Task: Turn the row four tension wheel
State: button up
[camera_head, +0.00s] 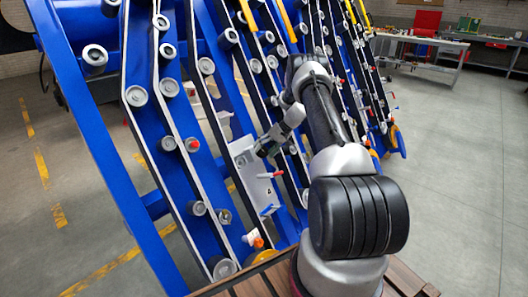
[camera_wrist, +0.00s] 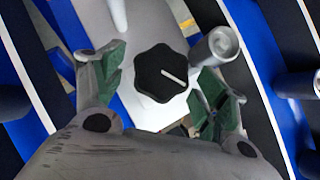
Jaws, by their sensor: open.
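The tension wheel is a black, lobed knob (camera_wrist: 161,73) with a white pointer line, on a pale grey plate, in the middle of the wrist view. My gripper (camera_wrist: 168,82) is open, with one green-padded finger to the left of the knob and the other to its lower right. The knob lies between the fingers, with gaps visible on both sides. In the head view my gripper (camera_head: 264,146) is at the upper part of a white panel (camera_head: 250,165) marked 4. The knob cannot be made out there, and my gripper covers part of the panel.
A metal roller (camera_wrist: 215,47) stands close to the right finger. In the head view a red-tipped lever (camera_head: 270,175) sticks out of the panel below my gripper. Blue frame beams (camera_head: 95,130) and belts with several rollers surround it. Open floor (camera_head: 460,170) lies to the right.

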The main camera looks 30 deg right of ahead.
jog(key=v, duration=1.1)
